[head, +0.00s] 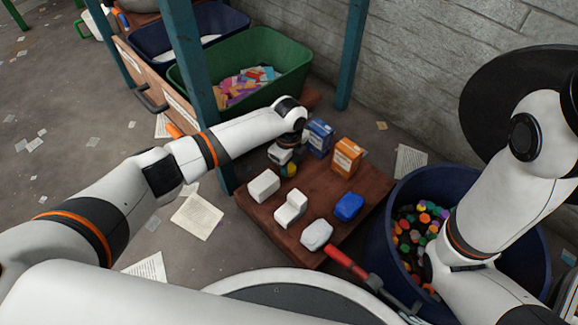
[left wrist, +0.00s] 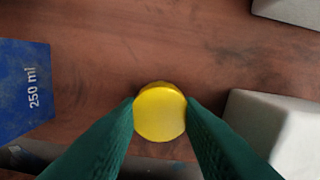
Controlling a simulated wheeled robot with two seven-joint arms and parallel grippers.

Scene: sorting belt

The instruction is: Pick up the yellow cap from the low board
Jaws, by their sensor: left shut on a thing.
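The yellow cap (left wrist: 160,113) is round and sits between the two green fingers of my left gripper (left wrist: 161,112), which is shut on it. In the head view a bit of the yellow cap (head: 291,170) shows under my left gripper (head: 287,163), at the far left part of the low board (head: 318,191). The brown wooden board (left wrist: 150,55) fills the background of the left wrist view. Whether the cap touches the board I cannot tell. My right arm comes down over the blue bin; its gripper tips are hidden or cannot be made out.
On the board stand a blue box (head: 320,138), an orange box (head: 346,157), a blue block (head: 349,206) and several white blocks (head: 263,186). A blue bin (head: 376,226) of coloured caps is at right. A green bin (head: 295,55) stands behind. A teal post (head: 196,85) rises left of the board.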

